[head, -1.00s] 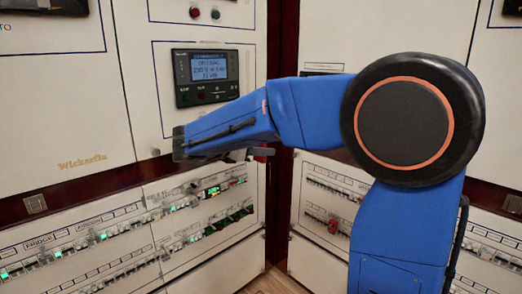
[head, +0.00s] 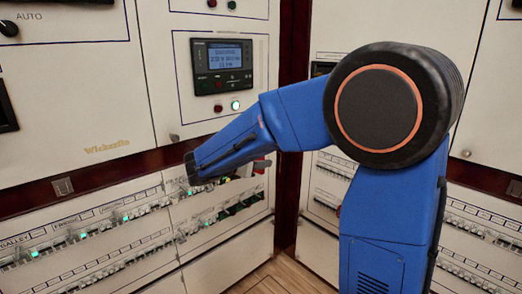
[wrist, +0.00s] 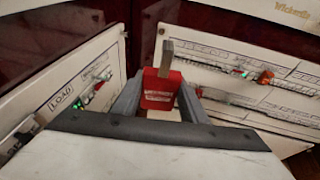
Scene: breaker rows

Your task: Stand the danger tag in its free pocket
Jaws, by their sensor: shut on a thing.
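The red danger tag (wrist: 160,90) is upright between the two grey fingers of my gripper (wrist: 158,100) in the wrist view. The gripper is shut on it. In the head view a small red part (head: 262,166), likely the tag, shows beyond my blue wrist, in front of the left cabinet's breaker rows. The tag looks clear of the panels. I cannot make out the free pocket in either view.
Breaker rows with green lights (head: 90,235) run along the left cabinet, below a meter display (head: 222,62). Another cabinet (wrist: 235,75) in the wrist view carries a red item (wrist: 266,77) on its upper breaker row. A dark corner gap separates the cabinets. Wooden floor (head: 280,277) shows below.

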